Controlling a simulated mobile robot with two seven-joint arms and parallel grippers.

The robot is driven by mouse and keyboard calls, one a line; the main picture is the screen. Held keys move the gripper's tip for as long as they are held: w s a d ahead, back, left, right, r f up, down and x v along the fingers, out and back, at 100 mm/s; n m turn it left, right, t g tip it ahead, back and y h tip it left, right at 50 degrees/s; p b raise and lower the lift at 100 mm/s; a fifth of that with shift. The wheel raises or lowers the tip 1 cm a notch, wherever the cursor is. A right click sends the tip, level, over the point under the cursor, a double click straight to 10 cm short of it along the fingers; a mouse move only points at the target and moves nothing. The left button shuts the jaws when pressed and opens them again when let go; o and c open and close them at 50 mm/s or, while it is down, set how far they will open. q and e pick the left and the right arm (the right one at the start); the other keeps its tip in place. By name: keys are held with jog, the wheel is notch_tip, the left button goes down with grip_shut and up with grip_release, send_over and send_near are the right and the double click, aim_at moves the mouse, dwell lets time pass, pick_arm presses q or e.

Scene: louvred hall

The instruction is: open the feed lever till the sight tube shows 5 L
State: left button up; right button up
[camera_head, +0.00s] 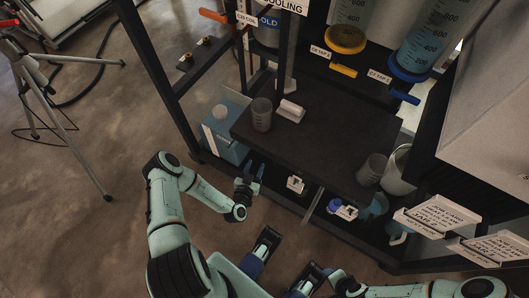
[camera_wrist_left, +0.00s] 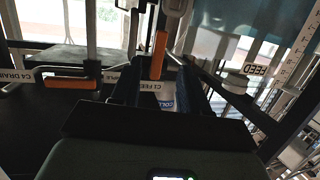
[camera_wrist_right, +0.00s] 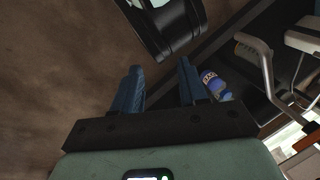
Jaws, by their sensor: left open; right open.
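A graduated strip (camera_wrist_left: 305,40), perhaps the sight tube's scale, is at the upper right; no level is readable. In the head view my left gripper (camera_head: 252,179) is low in front of the rack, left of centre. My right gripper (camera_wrist_right: 160,80) is open and empty over bare floor in the right wrist view.
A second orange handle (camera_wrist_left: 70,83) sits by a C4 DRAIN label. The rack's dark shelf (camera_head: 330,140) carries a grey beaker (camera_head: 261,115). A tripod (camera_head: 50,100) is far left. The floor between is clear.

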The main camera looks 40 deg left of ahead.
aim_at(263, 151)
pick_arm(q)
jog(key=b+x, duration=0.3)
jog(key=x, duration=0.2)
jog(key=shift+w+a+f, duration=0.1)
jog(key=shift+w, duration=0.05)
jog(key=shift+b+x, duration=0.8)
jog(key=shift+x, duration=0.3)
jog(key=shift+w, duration=0.1)
jog(key=shift+x, duration=0.9)
grip_shut()
pick_arm(e)
jog(key=w+d+f+t, duration=0.1)
jog(key=w+d+f, duration=0.2)
jog(key=f, duration=0.3)
jog(key=shift+w+d+f+h, duration=0.15)
jog(key=shift+w+f+h, duration=0.1)
jog(key=shift+w+h, duration=0.15)
